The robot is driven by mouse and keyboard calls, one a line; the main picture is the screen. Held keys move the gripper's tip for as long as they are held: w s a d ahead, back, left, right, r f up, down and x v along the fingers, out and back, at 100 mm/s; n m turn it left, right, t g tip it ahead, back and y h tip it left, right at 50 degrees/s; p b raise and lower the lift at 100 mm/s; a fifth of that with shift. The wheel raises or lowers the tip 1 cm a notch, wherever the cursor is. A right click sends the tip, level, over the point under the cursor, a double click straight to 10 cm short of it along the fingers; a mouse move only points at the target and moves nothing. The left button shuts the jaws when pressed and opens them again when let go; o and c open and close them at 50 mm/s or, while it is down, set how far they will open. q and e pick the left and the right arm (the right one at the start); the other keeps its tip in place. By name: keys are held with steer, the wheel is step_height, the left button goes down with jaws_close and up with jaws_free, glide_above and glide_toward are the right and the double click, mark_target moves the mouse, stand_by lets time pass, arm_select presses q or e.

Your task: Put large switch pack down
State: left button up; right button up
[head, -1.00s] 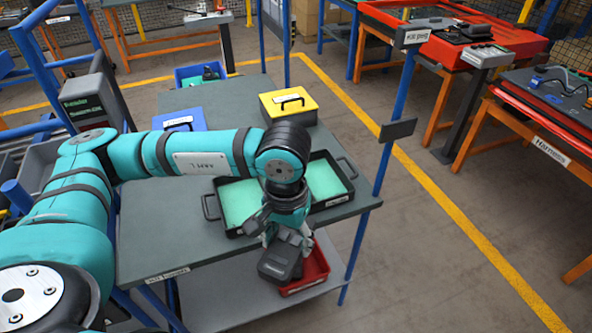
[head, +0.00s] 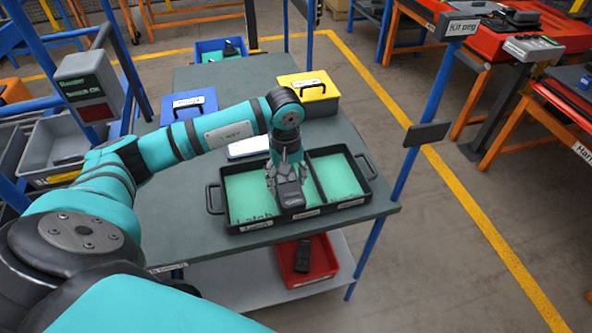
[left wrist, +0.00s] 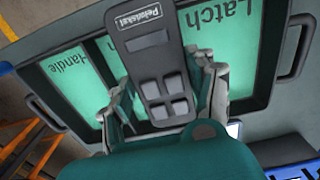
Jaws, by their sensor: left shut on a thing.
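A dark grey switch pack (head: 289,190) with several square buttons is held in my left gripper (head: 286,172). It also shows in the left wrist view (left wrist: 153,70), with a white label at its far end and the fingers on both sides. The pack is over the middle of a black tray (head: 372,184) with green-floored compartments. In the left wrist view the compartments to its sides read "Latch" and "Handle". The pack covers much of the middle compartment, and I cannot tell whether it touches the floor. My right gripper is in neither view.
The tray stands on a grey table (head: 185,228). A yellow case (head: 308,92) and a blue case (head: 188,105) stand behind it. A red bin (head: 322,262) with a dark item is on the lower shelf. A blue post (head: 425,105) rises at the table's right.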

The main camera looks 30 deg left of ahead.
mark_target(295, 171)
arm_select(q)
steer(key=w, duration=0.4)
steer(key=shift+a+f+p, duration=0.1)
steer(key=shift+a+p, duration=0.2)
steer(key=shift+p, duration=0.1)
steer(key=shift+w+a, duration=0.1)
steer(key=shift+w, duration=0.45)
step_height(295, 171, down, 3)
steer(key=shift+s+r+p, duration=0.1)
steer(key=shift+p, duration=0.85)
steer(key=shift+f, duration=0.6)
steer(key=o, duration=0.8)
steer(key=shift+o, duration=0.8)
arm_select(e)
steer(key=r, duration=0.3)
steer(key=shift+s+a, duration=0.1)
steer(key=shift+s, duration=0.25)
